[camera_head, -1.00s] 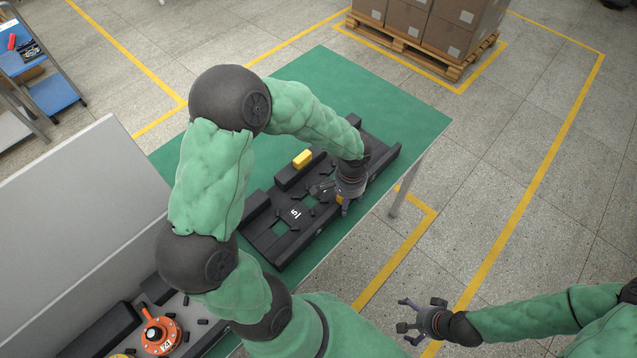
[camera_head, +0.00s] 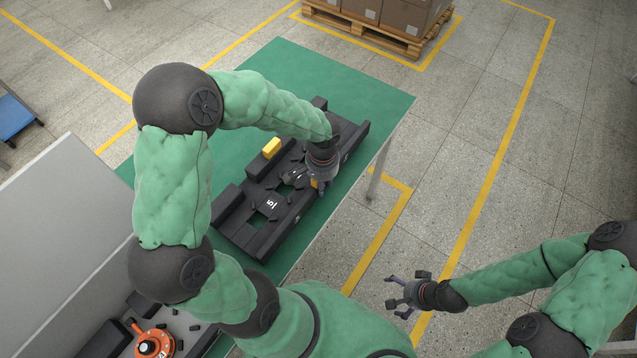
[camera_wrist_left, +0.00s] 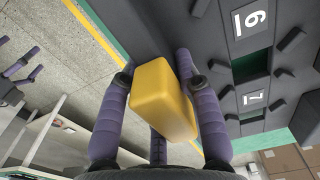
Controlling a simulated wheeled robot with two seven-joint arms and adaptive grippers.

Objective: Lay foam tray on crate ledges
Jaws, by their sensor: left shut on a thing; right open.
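The dark foam tray (camera_head: 262,238) lies on the green table, with numbered labels and cut-outs; labels 6 and 7 show in the left wrist view (camera_wrist_left: 215,35). One yellow block (camera_head: 271,147) is on its far side. My left gripper (camera_head: 318,178) is at the tray's near long side, shut on another yellow block (camera_wrist_left: 163,98), which sits between its fingers in the left wrist view. Whether that block is fixed to the tray is unclear. My right gripper (camera_head: 402,292) is open and empty over the floor. I cannot clearly make out the crate ledges.
An orange hub motor (camera_head: 153,345) sits among dark parts at the bottom left, partly cut off. A grey panel (camera_head: 60,240) stands left of it. Bare green table (camera_head: 375,92) lies beyond the tray. Boxes on a pallet (camera_head: 385,35) stand behind on the floor.

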